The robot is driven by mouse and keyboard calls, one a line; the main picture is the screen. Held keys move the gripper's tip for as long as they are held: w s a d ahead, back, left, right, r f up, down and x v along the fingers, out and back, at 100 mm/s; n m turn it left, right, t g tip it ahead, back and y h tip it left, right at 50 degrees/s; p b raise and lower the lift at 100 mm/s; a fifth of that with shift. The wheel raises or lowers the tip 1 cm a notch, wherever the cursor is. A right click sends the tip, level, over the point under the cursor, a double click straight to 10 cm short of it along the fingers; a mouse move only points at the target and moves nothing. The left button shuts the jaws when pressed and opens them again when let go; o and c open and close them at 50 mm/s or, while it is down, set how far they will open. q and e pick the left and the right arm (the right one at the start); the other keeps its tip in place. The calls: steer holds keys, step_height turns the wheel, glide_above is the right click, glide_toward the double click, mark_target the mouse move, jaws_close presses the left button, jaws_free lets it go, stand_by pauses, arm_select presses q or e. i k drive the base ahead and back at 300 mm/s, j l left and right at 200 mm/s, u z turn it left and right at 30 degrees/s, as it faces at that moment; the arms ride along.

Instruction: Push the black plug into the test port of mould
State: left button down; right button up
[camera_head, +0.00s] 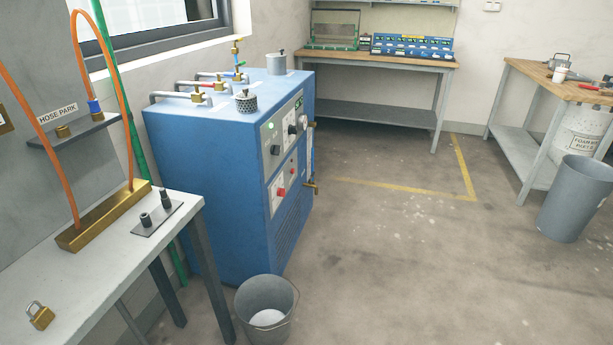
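A long brass-coloured block (103,216) lies on the light bench at the left; it may be the mould. Two small dark pieces stand on the plate: a nearer one (145,221) and a farther, taller one (166,202). Either could be the black plug; I cannot tell which. I cannot make out a test port. Neither of my grippers is in view.
A brass padlock (39,316) lies on the bench (95,283) near its front left. A hose park shelf (75,136) is on the panel behind. A blue machine (220,165) stands beyond the bench, with a bucket (267,316) on the floor. The floor at right centre is clear.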

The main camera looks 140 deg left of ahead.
mark_target(162, 190)
steer(key=u, duration=5.5)
steer(key=i+l+z, duration=0.1)
steer(key=z, duration=0.15)
steer(key=i+l+z, duration=0.15)
steer(key=l+z, duration=0.15)
